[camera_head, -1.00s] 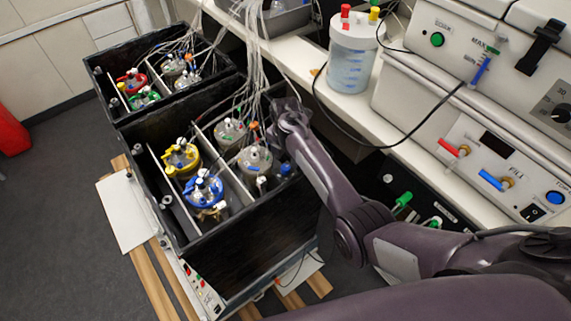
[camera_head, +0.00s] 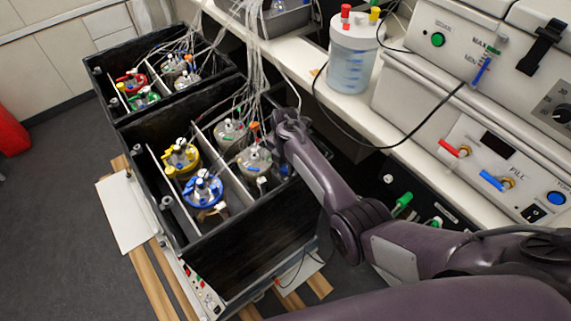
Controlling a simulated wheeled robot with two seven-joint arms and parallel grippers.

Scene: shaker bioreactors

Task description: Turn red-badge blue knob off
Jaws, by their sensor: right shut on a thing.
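My right gripper (camera_head: 278,150) reaches down over the right inner side of the near black box (camera_head: 245,250). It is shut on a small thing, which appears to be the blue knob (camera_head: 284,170). The gripper's fingers are partly hidden by its own wrist, and the knob is mostly covered. I cannot make out a red badge. A vessel with a blue lid (camera_head: 203,188) stands in the same box, to the left of and apart from the gripper. My left gripper is not in view.
The near box also holds a yellow-lidded vessel (camera_head: 180,158) and clear vessels with tubing (camera_head: 250,70) rising from them. A far black box (camera_head: 100,90) stands behind. A white bench with a jar (camera_head: 352,55) and instruments (camera_head: 490,160) lies to the right.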

